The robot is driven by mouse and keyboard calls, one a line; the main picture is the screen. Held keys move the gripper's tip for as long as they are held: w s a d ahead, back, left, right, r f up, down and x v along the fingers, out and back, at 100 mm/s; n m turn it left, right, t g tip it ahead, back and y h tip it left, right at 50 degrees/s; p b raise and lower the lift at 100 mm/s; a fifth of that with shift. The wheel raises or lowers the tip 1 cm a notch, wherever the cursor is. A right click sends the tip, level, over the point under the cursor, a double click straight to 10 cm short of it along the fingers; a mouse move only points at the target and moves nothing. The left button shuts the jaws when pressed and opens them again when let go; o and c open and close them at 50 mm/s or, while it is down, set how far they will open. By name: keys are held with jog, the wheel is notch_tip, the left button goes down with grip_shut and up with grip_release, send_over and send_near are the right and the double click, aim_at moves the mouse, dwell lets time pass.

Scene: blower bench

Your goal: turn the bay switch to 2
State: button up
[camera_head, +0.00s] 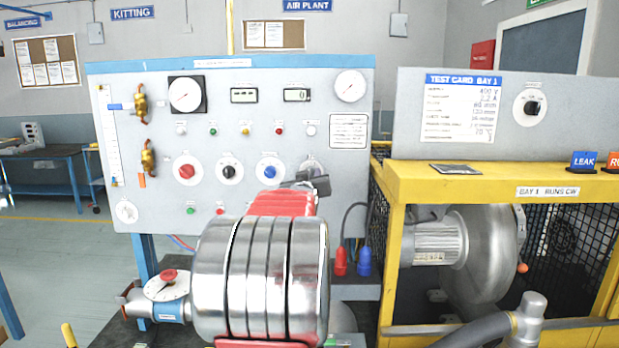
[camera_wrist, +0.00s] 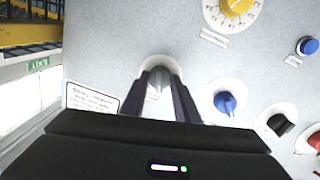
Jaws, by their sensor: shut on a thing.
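My gripper (camera_head: 314,181) is at the right end of the panel's row of rotary knobs. In the head view that plate (camera_head: 309,163) is partly hidden by my gripper. I cannot read its markings, its position, or whether it is labelled as the bay switch. Beside it are a blue knob (camera_head: 269,172), a black knob (camera_head: 230,171) and a red knob (camera_head: 186,171).
A yellow knob (camera_wrist: 238,6) on a marked dial and a blue button (camera_wrist: 307,46) show in the wrist view. A white card (camera_head: 349,131) is on the panel above my gripper. A yellow frame (camera_head: 480,182) with a blower and another black switch (camera_head: 532,107) stand right.

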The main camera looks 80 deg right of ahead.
jog(key=shift+o, duration=0.2)
jog(key=shift+d+r+m, duration=0.1)
jog(key=shift+m, duration=0.2)
jog(key=m, duration=0.4)
jog(key=shift+s, duration=0.1)
jog(key=m, duration=0.4)
jog(key=shift+r+y, duration=0.1)
jog(key=shift+y, duration=0.2)
jog(key=o, duration=1)
jog(key=shift+o, duration=0.2)
jog(key=s+a, duration=0.2)
jog(key=a, duration=1.1)
jog(key=shift+s+a+r, duration=0.2)
jog(key=shift+a, duration=0.05)
